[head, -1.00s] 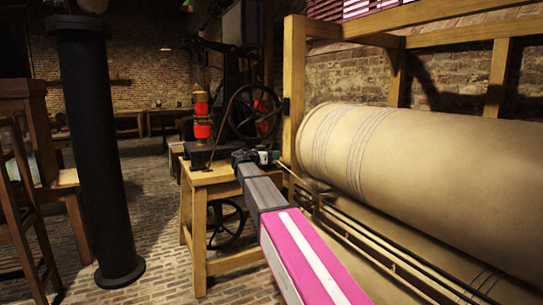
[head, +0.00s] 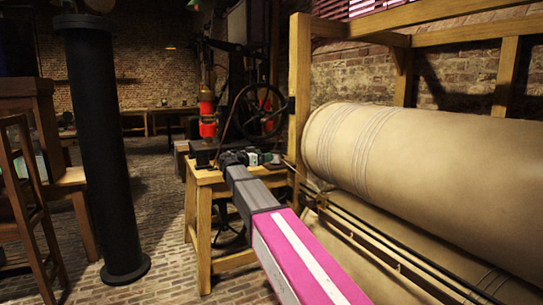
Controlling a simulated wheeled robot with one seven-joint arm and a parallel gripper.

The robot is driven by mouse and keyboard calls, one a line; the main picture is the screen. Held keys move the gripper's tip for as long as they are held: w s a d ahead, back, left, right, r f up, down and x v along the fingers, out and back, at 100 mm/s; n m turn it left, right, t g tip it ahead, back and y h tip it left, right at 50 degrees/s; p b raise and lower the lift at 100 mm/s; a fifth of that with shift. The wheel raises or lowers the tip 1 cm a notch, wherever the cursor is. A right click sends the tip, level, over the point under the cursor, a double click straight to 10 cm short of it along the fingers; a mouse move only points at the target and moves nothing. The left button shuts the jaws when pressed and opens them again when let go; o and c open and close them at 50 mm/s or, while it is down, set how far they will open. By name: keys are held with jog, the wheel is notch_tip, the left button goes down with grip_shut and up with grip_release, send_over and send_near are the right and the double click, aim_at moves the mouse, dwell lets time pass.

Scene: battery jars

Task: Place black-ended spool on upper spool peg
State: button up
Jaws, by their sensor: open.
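My gripper (head: 270,159) is at the far end of my outstretched arm, close to the small wooden table and the wooden post. It is small and dark with a green and pale part near its end. It is open, and I make out nothing held in it. I cannot make out a black-ended spool or the upper spool peg for certain. A red, spool-like piece (head: 208,129) stands upright on the machine behind the table, to the left of my gripper and apart from it.
A spoked black wheel (head: 256,111) stands behind my gripper. A wooden table (head: 203,215) is below it. A large tan roll (head: 430,150) in a wooden frame (head: 300,80) fills the right. A black column (head: 97,150) stands at left. Brick floor (head: 160,220) lies clear between.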

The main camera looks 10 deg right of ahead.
jog(key=shift+v, duration=1.95)
